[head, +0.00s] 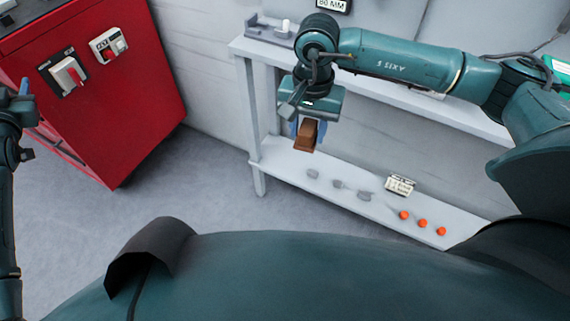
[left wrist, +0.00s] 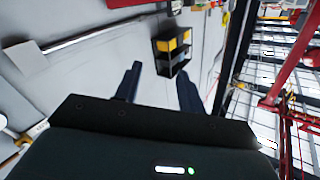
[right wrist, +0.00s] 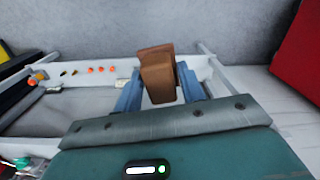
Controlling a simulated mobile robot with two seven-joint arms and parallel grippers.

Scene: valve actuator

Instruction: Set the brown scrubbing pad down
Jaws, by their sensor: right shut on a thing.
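The brown scrubbing pad (head: 306,136) is a small brown block. My right gripper (head: 308,128) is shut on it, above the left part of the low white shelf (head: 285,158) in the head view. In the right wrist view the pad (right wrist: 157,75) sits between the blue fingers of the right gripper (right wrist: 160,95), with its far end sticking out past them. My left gripper (left wrist: 158,82) is open and empty in the left wrist view, its dark fingers apart. In the head view only part of the left arm shows at the left edge.
The low shelf holds several small grey parts (head: 364,196), a white label card (head: 399,185) and orange round pieces (head: 422,223). The upper white table top (head: 440,108) lies behind the right arm. A red cabinet (head: 120,110) with switches stands left. The shelf's left end looks clear.

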